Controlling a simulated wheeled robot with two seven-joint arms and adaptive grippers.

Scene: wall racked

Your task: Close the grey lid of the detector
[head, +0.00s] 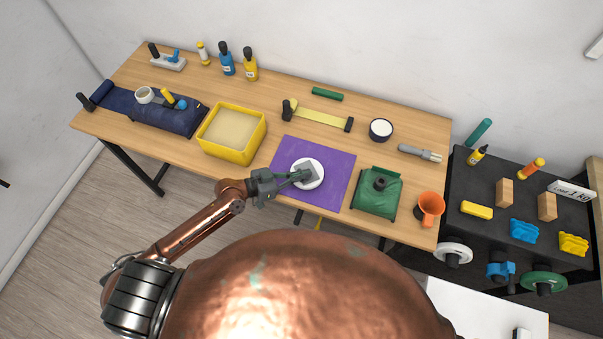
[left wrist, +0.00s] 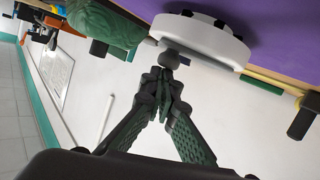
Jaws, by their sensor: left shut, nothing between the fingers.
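The detector (head: 316,183) is a round white disc on the purple mat (head: 334,190) in the middle of the table. A grey piece, apparently its lid (head: 309,167), shows on top, partly covered by my fingers; its angle is hard to tell. In the left wrist view the white body (left wrist: 200,40) is at the top, with dark marks on it, and a small rounded grey part (left wrist: 170,58) is right at my fingertips. My left gripper (head: 302,175) is shut and empty, its tips at the detector; contact is unclear. It also shows in the left wrist view (left wrist: 163,80).
A yellow bin (head: 212,145) stands left of the mat, a green bag-like object (head: 367,199) and an orange mug (head: 430,208) to the right. A yellow strip with dark ends (head: 320,116) lies behind. A black cart (head: 515,192) with blocks adjoins the table's right end.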

